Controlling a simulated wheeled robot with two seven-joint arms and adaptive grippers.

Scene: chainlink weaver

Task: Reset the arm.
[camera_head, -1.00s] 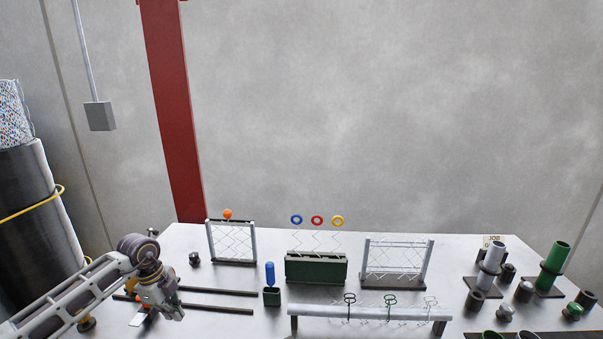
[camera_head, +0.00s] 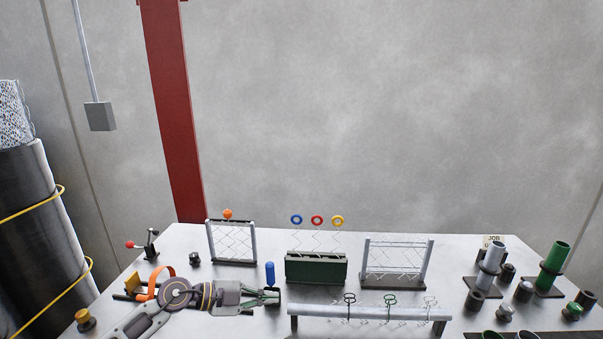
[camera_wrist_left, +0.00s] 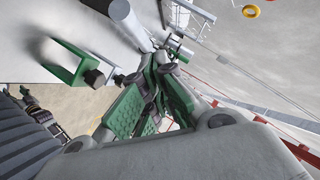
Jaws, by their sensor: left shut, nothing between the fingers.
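My left arm reaches in low from the left in the head view. Its gripper (camera_head: 272,296) points right, beside the blue-handled tool (camera_head: 270,273) in its small dark green holder. The gripper is shut with nothing between its fingers. Its green finger pads also show in the left wrist view (camera_wrist_left: 150,95), near a green bracket (camera_wrist_left: 75,62). The gripper hides part of the small holder; whether they touch I cannot tell. My right gripper is not in view.
A green block (camera_head: 316,268) with coloured rings above it stands at mid table. Wire mesh frames (camera_head: 231,243) (camera_head: 394,262) stand either side. A white rail (camera_head: 330,311) with hooks is in front. Pipes (camera_head: 553,257) stand at the right. An orange loop (camera_head: 153,280) lies behind my arm.

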